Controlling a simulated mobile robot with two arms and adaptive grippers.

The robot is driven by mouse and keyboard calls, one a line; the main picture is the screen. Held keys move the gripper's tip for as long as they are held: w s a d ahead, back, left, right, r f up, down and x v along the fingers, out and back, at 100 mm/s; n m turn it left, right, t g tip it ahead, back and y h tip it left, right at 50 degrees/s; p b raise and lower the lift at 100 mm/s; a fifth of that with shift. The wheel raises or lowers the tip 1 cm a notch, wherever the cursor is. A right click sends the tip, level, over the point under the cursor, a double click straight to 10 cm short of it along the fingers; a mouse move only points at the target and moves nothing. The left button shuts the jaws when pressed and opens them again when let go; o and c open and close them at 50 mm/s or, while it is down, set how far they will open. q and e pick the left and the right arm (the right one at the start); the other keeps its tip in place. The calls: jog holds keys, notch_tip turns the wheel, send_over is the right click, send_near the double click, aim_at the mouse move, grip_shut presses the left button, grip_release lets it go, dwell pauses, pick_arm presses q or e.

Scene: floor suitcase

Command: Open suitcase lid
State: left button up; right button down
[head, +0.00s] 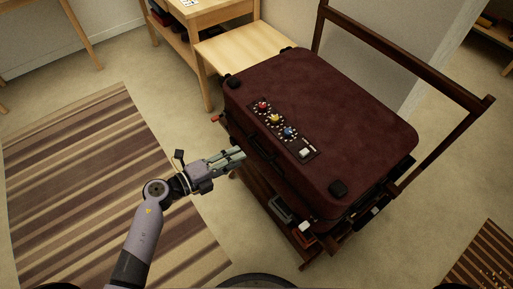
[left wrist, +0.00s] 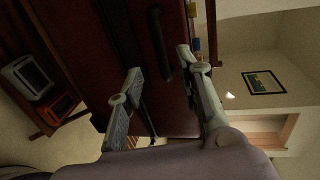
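The dark red suitcase (head: 335,115) lies flat with its lid shut on a wooden cart. A panel with red, yellow and blue knobs (head: 276,119) and a white switch is on the lid. My left gripper (head: 240,155) is beside the suitcase's near left side, below the lid's edge. In the left wrist view its two fingers (left wrist: 160,66) are apart, with the suitcase's dark red side (left wrist: 185,15) just beyond. A black handle (left wrist: 157,42) on that side shows between the fingers, and I cannot tell whether they touch it. My right gripper is not in view.
The cart's wooden push frame (head: 440,85) rises behind and right of the suitcase. Small items (head: 281,208) sit on its lower shelf. A wooden table (head: 245,45) stands close behind. The striped rug (head: 80,190) at left is clear.

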aim_at(255, 150)
pick_arm(q)
jog(key=x, duration=0.8)
jog(key=shift+w+d, duration=0.2)
jog(key=shift+c, duration=0.6)
grip_shut()
